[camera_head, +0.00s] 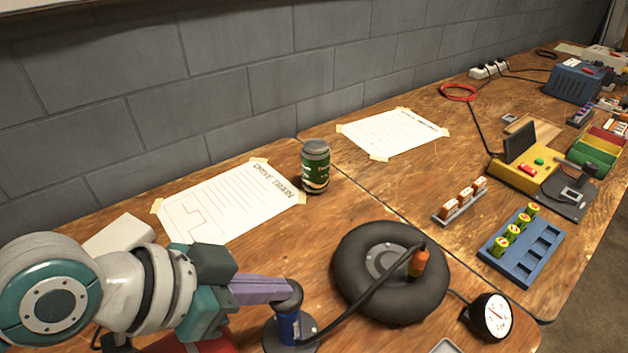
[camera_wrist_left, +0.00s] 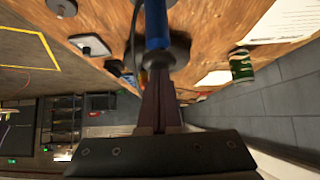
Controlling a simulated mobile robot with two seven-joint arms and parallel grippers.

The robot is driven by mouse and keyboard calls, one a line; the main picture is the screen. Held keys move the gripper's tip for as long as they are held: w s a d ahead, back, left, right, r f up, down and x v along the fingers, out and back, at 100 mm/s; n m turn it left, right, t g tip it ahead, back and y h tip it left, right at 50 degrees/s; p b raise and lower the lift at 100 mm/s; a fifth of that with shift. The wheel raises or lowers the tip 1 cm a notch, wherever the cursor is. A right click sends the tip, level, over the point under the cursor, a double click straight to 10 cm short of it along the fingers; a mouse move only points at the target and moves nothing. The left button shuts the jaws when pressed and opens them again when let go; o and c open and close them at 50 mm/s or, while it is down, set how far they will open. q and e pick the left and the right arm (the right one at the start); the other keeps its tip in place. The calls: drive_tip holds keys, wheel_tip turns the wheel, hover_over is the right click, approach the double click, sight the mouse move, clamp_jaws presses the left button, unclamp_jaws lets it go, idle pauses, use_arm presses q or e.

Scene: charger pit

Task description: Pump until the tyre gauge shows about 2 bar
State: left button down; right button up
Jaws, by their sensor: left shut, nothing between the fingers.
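The hand pump (camera_head: 288,327) has a blue barrel, a black top and a dark round base, and stands on the wooden bench. Its blue part (camera_wrist_left: 157,28) also shows in the left wrist view. My left gripper (camera_head: 284,288) is shut and empty, its purple fingers at the pump's black top. I cannot tell whether they touch it. A black hose runs from the pump to the orange valve piece (camera_head: 418,262) on the black tyre (camera_head: 350,262), which lies flat. The round gauge (camera_head: 491,317) has a white dial, too small to read. My right gripper is out of view.
A green can (camera_head: 315,167) stands behind the tyre, also visible in the left wrist view (camera_wrist_left: 241,66). Taped paper sheets (camera_head: 230,203) lie near the grey wall. A blue battery tray (camera_head: 522,247) and yellow device (camera_head: 525,170) are at the right.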

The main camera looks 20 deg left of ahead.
use_arm(q)
drive_tip(key=shift+s+a+f, duration=0.1)
drive_tip(key=shift+f, duration=0.05)
drive_tip(key=shift+r+p, duration=0.35)
drive_tip(key=shift+p, duration=0.1)
wheel_tip(320, 180, up, 5)
drive_tip(key=p, duration=0.4)
drive_tip(key=shift+f+p, duration=0.1)
drive_tip(key=shift+p, duration=0.25)
drive_tip(key=v, duration=0.9)
drive_tip(key=shift+s+f+p, duration=0.2)
drive_tip(key=shift+f+p, duration=0.05)
drive_tip(key=shift+p, duration=0.1)
drive_tip(key=shift+a+r, duration=0.1)
